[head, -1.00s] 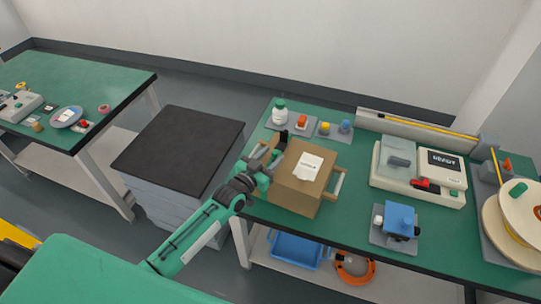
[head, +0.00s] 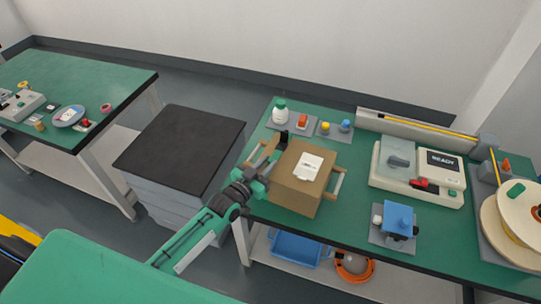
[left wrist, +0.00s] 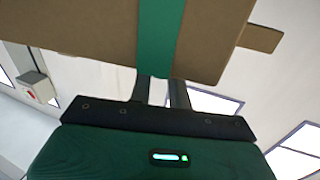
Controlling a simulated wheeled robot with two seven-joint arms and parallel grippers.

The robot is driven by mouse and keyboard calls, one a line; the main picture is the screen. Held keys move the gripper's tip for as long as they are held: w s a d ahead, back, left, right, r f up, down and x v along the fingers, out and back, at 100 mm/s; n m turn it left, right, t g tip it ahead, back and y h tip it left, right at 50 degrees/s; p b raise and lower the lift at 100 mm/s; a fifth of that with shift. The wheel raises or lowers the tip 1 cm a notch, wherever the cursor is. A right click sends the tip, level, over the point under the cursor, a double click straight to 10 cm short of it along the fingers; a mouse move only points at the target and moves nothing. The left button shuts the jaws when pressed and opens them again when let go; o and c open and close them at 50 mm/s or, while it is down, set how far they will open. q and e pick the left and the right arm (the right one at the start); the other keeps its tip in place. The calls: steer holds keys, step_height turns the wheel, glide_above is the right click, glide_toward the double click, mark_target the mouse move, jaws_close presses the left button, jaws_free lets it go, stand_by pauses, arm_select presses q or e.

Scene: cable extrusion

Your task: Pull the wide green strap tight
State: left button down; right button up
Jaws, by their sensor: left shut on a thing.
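A brown cardboard box (head: 303,193) with a white label on top (head: 308,167) stands at the left end of the green workbench. The wide green strap (left wrist: 161,35) shows in the left wrist view as a flat band running down the box side. My left gripper (head: 267,170) is at the left side of the box. In the left wrist view its two fingers (left wrist: 160,90) are shut at the lower end of the strap. The finger tips are partly hidden behind the box edge. In the head view the arm hides the gripped part. My right gripper is not in view.
A sealing machine reading READY (head: 443,174), a blue device (head: 398,218) and a large spool (head: 515,225) are to the right. A black-topped cabinet (head: 180,143) stands left of the bench.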

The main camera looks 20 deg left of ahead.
arm_select(q)
steer(key=shift+v, duration=0.85)
steer(key=shift+d, duration=0.15)
steer(key=c, duration=1.3)
jaws_free()
steer(key=shift+s+f, duration=0.1)
steer(key=shift+s, duration=0.3)
steer(key=b+v, duration=0.3)
steer(key=v, duration=1)
